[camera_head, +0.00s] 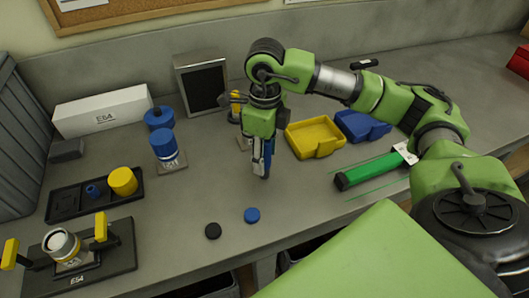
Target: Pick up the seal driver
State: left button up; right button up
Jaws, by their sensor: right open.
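My right gripper (262,172) points down over the middle of the bench, its fingers close above or at the surface. It is open; the gap between the fingers is hard to see from here. A blue part shows right at the fingers, and I cannot tell whether it belongs to the gripper. No label names the seal driver. A green cylinder with a black end (370,171) lies to the right of the gripper. A yellow and black upright item (236,106) stands behind the gripper, partly hidden by it. My left gripper is out of view.
A yellow bin (315,138) and a blue bin (362,125) stand right of the gripper. A black tray (94,194), a fixture (76,262) and a blue cylinder (163,145) are at left.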

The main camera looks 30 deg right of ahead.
grip_shut()
jog(key=shift+r, duration=0.15)
